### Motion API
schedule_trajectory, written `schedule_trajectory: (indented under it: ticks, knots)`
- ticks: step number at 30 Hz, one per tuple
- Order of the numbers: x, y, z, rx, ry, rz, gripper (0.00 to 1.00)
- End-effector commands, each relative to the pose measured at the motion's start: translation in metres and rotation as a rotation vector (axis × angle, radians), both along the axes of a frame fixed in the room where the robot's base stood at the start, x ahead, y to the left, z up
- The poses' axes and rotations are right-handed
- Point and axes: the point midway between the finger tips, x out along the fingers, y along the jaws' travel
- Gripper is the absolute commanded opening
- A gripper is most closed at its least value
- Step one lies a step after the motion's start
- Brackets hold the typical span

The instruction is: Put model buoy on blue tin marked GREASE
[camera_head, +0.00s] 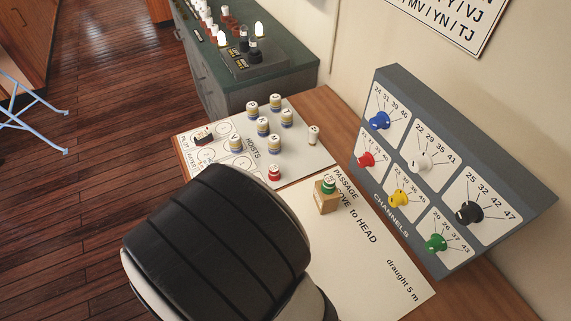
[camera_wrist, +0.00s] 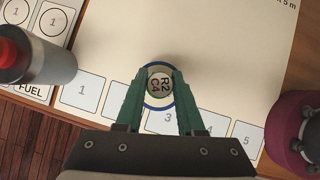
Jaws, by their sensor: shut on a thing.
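My gripper (camera_wrist: 160,84) shows in the wrist view, with its green fingers shut on a small round piece (camera_wrist: 159,82) whose pale top reads "R2 C4". A blue ring shows around the piece; I cannot tell whether it is part of it or lies below it. I cannot tell whether this piece is the model buoy. No tin marked GREASE can be made out in either view. In the head view, my arm covers the lower middle and hides the gripper.
A grey cylinder with a red top (camera_wrist: 35,55) is at the wrist view's left, a maroon object (camera_wrist: 292,125) at the right. Numbered squares (camera_wrist: 82,93) line the sheet. The head view shows several lettered pieces (camera_head: 262,126), a small block (camera_head: 326,203) and a knob panel (camera_head: 400,150).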

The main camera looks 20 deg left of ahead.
Motion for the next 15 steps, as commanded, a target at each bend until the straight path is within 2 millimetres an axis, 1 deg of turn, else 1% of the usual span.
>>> schedule_trajectory:
  ticks: [6,7,11,15]
  knots:
    - [0.0001,-0.0003,-0.0035,-0.002,0.0,0.0,0.0]
    - [0.0002,-0.0002,-0.0032,-0.001,0.0,-0.001,0.43]
    - [0.0003,-0.0003,-0.003,0.0,0.0,0.0,0.66]
    - [0.0002,-0.0002,-0.0029,0.0,0.0,0.0,0.67]
